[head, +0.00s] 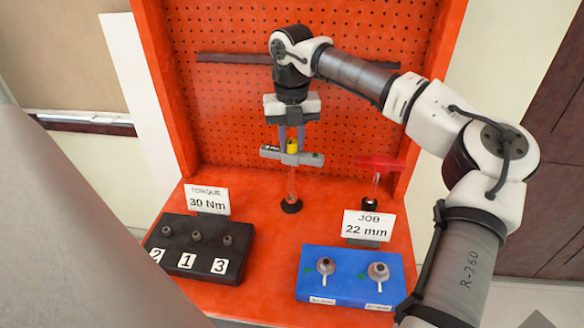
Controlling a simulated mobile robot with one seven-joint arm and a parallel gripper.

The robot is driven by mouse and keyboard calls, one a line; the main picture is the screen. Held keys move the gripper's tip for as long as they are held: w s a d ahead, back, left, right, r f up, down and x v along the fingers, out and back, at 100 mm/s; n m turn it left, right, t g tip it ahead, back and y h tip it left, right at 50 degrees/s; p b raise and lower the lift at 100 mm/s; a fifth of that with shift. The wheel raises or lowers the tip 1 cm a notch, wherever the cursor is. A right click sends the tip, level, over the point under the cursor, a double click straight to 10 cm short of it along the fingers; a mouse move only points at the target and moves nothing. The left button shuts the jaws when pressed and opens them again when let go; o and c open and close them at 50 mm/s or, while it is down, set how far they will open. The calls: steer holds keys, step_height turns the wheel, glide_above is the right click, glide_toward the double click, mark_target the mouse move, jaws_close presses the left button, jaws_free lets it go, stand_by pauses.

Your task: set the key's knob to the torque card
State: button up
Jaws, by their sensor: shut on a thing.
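The key is a T-shaped tool with a grey crossbar (275,153) and a yellow knob (292,146) on top. It stands upright in the middle of the orange bench, with a reddish shaft (292,184) going down to a round black foot (291,205). My gripper (292,141) points straight down from above and is shut on the knob, one finger at each side. The knob's setting and any scale marks are too small to read. The torque card (207,201) at the left reads "30 Nm".
A red T-handled tool (380,163) stands to the right. A job card (368,226) reads "22 mm". A black block (200,262) numbered 2, 1, 3 is front left; a blue block (350,290) with two sockets is front right. An orange pegboard (230,110) closes the back.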

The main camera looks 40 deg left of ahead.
steer(key=m+b, duration=0.1)
steer(key=m, duration=0.3)
steer(key=shift+m+b, duration=0.5)
steer(key=shift+m, duration=1.9)
steer(key=o, duration=0.6)
steer(key=shift+o, duration=0.2)
